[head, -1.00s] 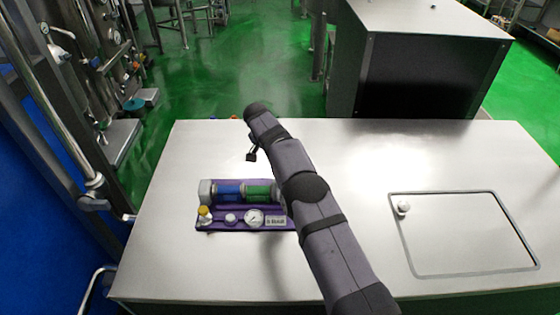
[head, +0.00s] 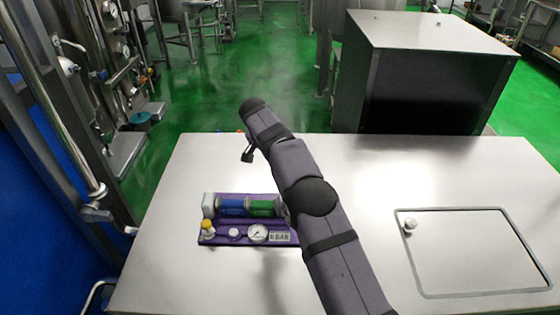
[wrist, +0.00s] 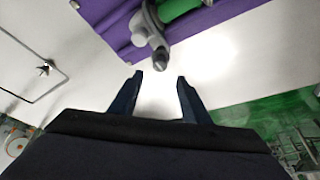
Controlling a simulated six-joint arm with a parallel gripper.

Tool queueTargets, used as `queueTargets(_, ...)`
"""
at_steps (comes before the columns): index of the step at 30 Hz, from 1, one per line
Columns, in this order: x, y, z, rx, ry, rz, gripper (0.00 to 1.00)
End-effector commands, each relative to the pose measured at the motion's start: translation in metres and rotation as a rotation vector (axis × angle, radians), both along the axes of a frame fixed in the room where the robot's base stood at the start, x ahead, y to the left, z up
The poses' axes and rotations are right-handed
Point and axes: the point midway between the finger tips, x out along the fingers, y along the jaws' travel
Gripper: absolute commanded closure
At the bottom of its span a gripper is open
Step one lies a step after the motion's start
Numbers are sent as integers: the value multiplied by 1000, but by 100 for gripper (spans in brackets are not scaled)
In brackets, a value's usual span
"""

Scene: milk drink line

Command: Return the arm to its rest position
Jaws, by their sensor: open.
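My arm reaches from the bottom right over the steel table in the head view, bent at its upper end. In the head view this is a purple panel unit (head: 212,241) with blue and green cylinders, a yellow-topped knob and a round gauge. My arm covers its right end.
The steel table (head: 170,280) is mostly bare. A large steel box (head: 430,75) stands behind the table. Pipes (head: 65,110) and a blue wall are at the left.

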Motion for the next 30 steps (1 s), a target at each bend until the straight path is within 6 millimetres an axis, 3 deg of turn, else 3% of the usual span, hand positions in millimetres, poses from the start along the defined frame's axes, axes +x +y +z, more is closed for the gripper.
queueTargets(8,-2,-5,4,-1,10,12,57)
queueTargets(14,-19,-26,19,-4,63,79,57)
queueTargets(23,-85,-77,47,10,183,254,57)
queueTargets(30,-162,-114,59,38,263,388,57)
